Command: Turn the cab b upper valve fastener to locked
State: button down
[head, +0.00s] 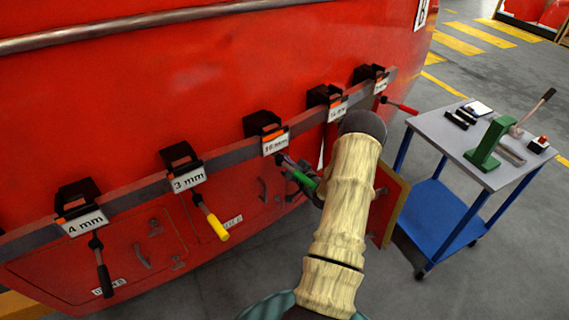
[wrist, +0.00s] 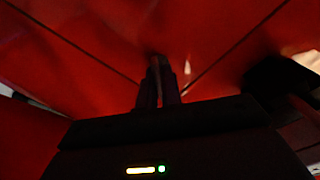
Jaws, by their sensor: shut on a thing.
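The red cab front (head: 150,75) has a lower skirt with hatch panels (head: 140,245). My gripper (wrist: 158,80) is shut on a thin dark thing, too dark to name, close to the red surface and its dark seams in the wrist view. In the head view, my arm covers most of the gripper, which is below the rack beside a green-handled tool (head: 304,179). I cannot tell if that tool hangs from its holder or touches the gripper. I cannot make out the upper valve fastener or its position in either view.
A rail (head: 225,163) with several labelled black holders crosses the cab front. Black (head: 104,280), yellow (head: 217,226) and red (head: 400,107) handles stick out below it. A blue-framed trolley (head: 435,130) carrying a green press (head: 487,145) stands at right. Grey floor (head: 230,280) is open in front.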

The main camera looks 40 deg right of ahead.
jog(key=m, duration=0.3)
jog(key=m+b, duration=0.1)
jog(key=m, duration=0.1)
jog(key=shift+d+f+m, duration=0.1)
jog(key=shift+d+m, duration=0.1)
jog(key=shift+m, duration=0.2)
jog(key=m, duration=0.4)
jog(key=shift+m+b, duration=0.3)
jog(key=shift+b, duration=0.05)
jog(key=c, duration=1.6)
grip_release()
jog(key=shift+s+f, duration=0.1)
jog(key=shift+s, duration=0.05)
jog(key=s+b, duration=0.1)
jog(key=s, duration=0.4)
jog(key=s+b, duration=0.1)
jog(key=s, duration=0.5)
jog(key=s+a+b, duration=0.1)
jog(key=s, duration=0.5)
jog(key=shift+s+b, duration=0.1)
jog(key=shift+b, duration=0.3)
